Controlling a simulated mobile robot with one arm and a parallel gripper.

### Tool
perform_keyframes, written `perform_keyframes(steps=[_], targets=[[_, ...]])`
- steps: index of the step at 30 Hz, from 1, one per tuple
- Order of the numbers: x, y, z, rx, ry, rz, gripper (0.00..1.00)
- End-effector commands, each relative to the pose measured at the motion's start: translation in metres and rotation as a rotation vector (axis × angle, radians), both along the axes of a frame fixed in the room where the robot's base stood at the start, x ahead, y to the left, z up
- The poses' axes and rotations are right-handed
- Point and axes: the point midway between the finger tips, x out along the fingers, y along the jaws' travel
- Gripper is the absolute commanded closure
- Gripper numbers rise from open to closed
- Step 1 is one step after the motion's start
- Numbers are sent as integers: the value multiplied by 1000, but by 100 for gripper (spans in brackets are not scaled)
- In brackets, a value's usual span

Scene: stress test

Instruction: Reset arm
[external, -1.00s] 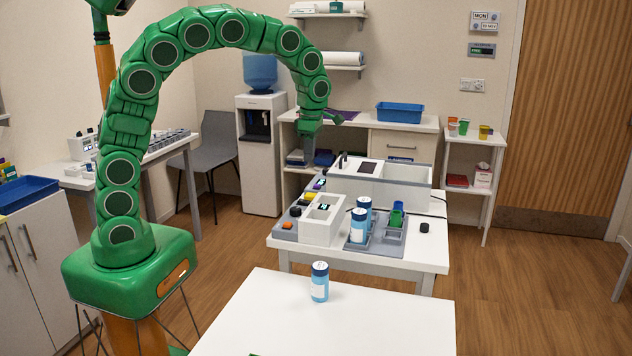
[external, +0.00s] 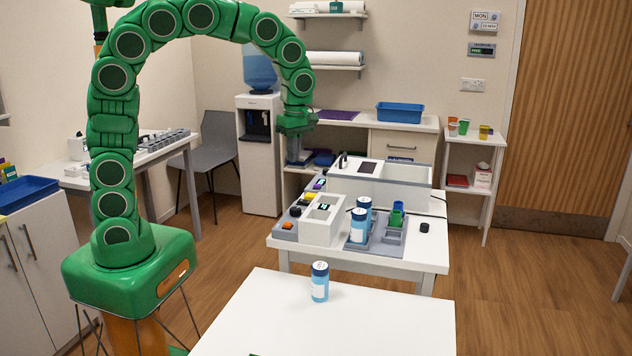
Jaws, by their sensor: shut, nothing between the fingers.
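My green segmented arm arches up from its base at the left and comes down toward the middle of the external view. My gripper (external: 294,160) hangs at the arm's end, small in the picture, in front of the shelf unit and beside the water dispenser. It is shut with nothing in it, and it appears clear of the equipment table. A blue bottle with a dark cap (external: 320,282) stands upright on the white front table (external: 345,326), well away from my gripper.
A water dispenser (external: 262,178) and chair (external: 212,150) stand behind my arm.

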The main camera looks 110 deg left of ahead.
Motion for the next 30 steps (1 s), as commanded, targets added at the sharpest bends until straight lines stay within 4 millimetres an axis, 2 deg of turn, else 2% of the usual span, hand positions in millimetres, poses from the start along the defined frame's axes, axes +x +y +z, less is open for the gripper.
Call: perform_keyframes(steps=[1, 3, 11, 15, 24, 30], targets=[[-5, -17, 4, -7, 2, -89, 100], [-13, -38, 7, -18, 6, -221, 100], [-47, -109, 15, -68, 15, -725, 100], [-71, -145, 15, -100, 20, -1003, 100], [-130, -212, 10, -170, 27, -1618, 100], [-175, -247, 0, -223, 32, -2039, 100]])
